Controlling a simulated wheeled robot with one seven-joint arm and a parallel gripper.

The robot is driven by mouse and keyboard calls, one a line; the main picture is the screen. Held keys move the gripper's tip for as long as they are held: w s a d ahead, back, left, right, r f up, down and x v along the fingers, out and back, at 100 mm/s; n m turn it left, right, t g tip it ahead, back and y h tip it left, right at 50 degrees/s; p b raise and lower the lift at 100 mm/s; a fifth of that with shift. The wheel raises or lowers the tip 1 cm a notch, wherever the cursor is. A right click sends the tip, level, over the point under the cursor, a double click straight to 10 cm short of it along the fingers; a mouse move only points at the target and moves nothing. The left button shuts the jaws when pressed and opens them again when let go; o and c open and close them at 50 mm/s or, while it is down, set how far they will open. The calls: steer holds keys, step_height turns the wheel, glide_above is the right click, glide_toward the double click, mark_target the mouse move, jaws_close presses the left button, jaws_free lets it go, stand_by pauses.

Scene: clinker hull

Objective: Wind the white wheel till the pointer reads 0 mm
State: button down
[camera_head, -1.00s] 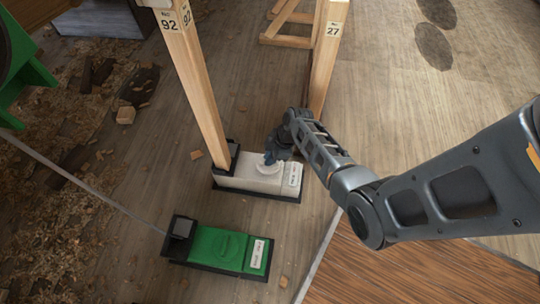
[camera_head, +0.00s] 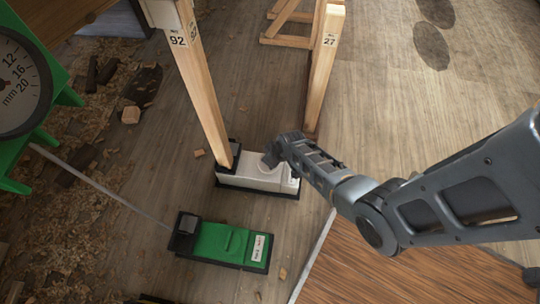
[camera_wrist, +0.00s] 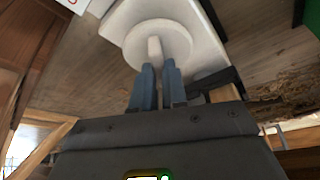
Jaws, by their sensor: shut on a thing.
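The white wheel (camera_wrist: 176,40) shows in the wrist view as a round disc with a raised bar (camera_wrist: 154,47) across it. My gripper (camera_wrist: 160,74) has its blue fingers shut on this bar. In the head view the wheel's white block (camera_head: 236,172) stands on a dark base on the floor. My gripper (camera_head: 270,159) comes down on it from the right and hides much of the wheel. A dial (camera_head: 18,75) in a green housing is cut off at the left edge. Its marks 12, 16, 20 and "mm" show. The pointer's reading cannot be told.
A wooden post (camera_head: 193,85) marked 92 rises by the white block. Another post (camera_head: 323,70) marked 27 stands behind. Wood scraps litter the floor at left.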

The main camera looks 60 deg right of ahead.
steer(key=shift+m+p, duration=0.3)
steer(key=shift+m, duration=0.3)
steer(key=shift+h, duration=0.3)
steer(key=c, duration=1.2)
jaws_free()
steer(key=shift+o, duration=0.2)
steer(key=p+v, duration=0.4)
steer(key=v, duration=0.3)
steer(key=shift+r, duration=0.4)
steer(key=shift+s+a, duration=0.1)
steer(key=shift+a, duration=0.05)
